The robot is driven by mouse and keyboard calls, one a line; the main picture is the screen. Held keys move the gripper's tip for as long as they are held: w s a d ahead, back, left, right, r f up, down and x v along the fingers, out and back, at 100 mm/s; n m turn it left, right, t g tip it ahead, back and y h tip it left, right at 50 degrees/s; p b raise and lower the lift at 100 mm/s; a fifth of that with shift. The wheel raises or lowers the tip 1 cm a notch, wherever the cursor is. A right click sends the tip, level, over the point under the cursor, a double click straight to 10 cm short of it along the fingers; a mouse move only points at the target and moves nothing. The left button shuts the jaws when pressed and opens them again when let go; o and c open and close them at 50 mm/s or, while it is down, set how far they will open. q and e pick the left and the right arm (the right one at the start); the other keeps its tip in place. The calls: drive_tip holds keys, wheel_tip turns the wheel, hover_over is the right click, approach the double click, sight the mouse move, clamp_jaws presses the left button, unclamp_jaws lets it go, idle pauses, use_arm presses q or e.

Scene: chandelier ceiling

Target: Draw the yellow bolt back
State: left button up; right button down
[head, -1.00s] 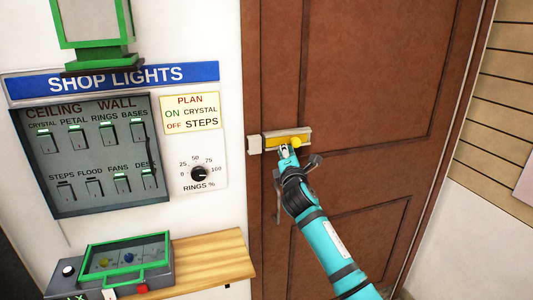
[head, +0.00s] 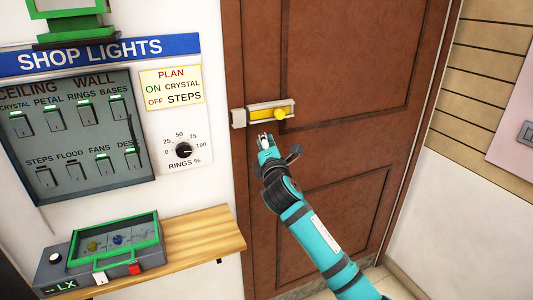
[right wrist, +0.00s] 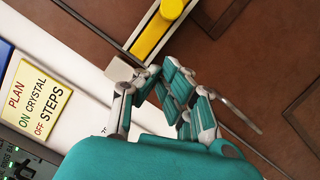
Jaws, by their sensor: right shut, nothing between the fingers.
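The yellow bolt (head: 262,112) lies level in a pale metal housing on the brown door, with a round yellow knob (head: 280,115) toward its right end. A pale keeper block (head: 238,118) sits at its left, by the door's edge. I cannot tell whether the bar's end enters it. The bolt also shows at the top of the right wrist view (right wrist: 160,28). My right gripper (head: 264,142) is shut and empty, just below the bolt housing and apart from the knob in the picture. My left gripper is not in view.
Left of the door are a switch panel (head: 72,140), a dial (head: 184,150) and a plan sign (head: 172,88). A wooden shelf (head: 205,235) below holds a green-framed box (head: 115,240). A dark lever-like shape shows beside my right gripper.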

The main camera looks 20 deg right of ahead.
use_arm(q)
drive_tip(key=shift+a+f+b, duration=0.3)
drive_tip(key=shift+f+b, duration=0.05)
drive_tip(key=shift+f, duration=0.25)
use_arm(e)
drive_tip(key=v, duration=0.2)
drive_tip(key=a+v, duration=0.1)
drive_tip(key=v, duration=0.1)
drive_tip(key=shift+s, duration=0.15)
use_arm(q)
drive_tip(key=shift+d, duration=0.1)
